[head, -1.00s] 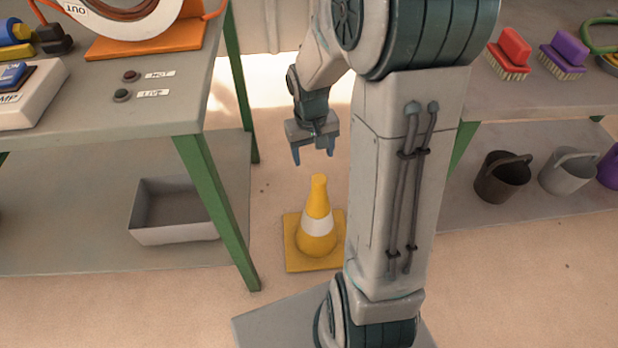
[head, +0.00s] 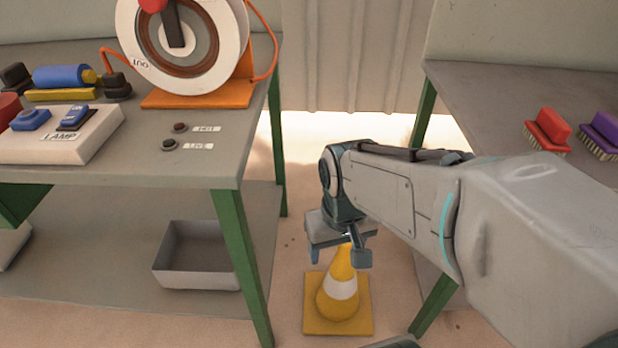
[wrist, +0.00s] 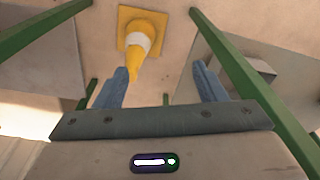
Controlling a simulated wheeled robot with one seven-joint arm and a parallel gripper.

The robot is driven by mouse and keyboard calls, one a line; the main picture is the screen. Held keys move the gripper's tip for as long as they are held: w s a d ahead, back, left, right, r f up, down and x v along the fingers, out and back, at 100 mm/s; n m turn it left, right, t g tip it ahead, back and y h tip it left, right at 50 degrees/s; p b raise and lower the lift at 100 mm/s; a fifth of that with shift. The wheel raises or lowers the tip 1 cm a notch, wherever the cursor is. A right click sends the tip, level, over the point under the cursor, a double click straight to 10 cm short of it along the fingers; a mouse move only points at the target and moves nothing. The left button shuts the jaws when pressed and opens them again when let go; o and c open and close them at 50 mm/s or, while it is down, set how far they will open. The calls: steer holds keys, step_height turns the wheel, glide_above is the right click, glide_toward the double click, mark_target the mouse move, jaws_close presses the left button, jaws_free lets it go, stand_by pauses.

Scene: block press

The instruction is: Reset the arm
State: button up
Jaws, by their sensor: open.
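My gripper (head: 338,246) hangs in the gap between two benches, pointing down, with its jaws apart and nothing between them. In the head view it overlaps the tip of a yellow cone with a white band (head: 338,298) on the floor. In the wrist view the two blue-grey fingers (wrist: 165,85) stand wide apart. The cone (wrist: 146,25) shows there beyond the fingers, its tip close to the left finger in the picture. I cannot tell the exact gap between them. My arm reaches in from the right of the head view.
The left bench (head: 215,160) carries a reel (head: 215,60) on an orange base, a lamp switch box (head: 60,135) and two small buttons. A grey bin (head: 197,255) sits on its lower shelf. The right bench (head: 470,90) holds a red brush (head: 548,130) and a purple brush (head: 600,135).

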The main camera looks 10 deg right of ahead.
step_height(320, 180, up, 32)
steer(key=t+p, duration=0.1)
steer(key=p, duration=2.7)
steer(key=shift+d+t+p, duration=0.2)
steer(key=shift+t+p, duration=0.2)
